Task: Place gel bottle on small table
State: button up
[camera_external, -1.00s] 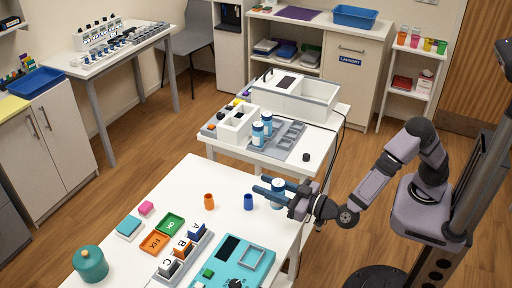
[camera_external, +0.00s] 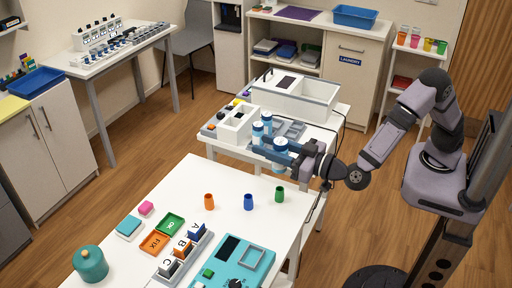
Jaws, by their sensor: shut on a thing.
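A blue-and-white bottle (camera_external: 280,147), which looks like the gel bottle, is upright between the fingers of my gripper (camera_external: 266,147). The gripper is shut on it, and its fingers point left and cover part of its body. In the picture it overlaps the near right part of the smaller white table (camera_external: 224,147); its exact height above that table is hard to tell. Two similar blue-and-white bottles (camera_external: 258,134) stand on that table just left of my gripper, partly hidden by the fingers.
The smaller table also holds a grey tray (camera_external: 290,129), white boxes (camera_external: 295,98) and a cable. The large white table (camera_external: 225,225) in front carries orange, blue and green (camera_external: 279,194) cups, lettered blocks and a teal device (camera_external: 240,262).

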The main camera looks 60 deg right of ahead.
notch_tip(320, 180, down, 16)
jog(key=b, duration=1.6)
jog(key=shift+f, duration=4.65)
jog(key=shift+f, duration=0.1)
jog(key=shift+f, duration=0.15)
jog(key=o, duration=1.2)
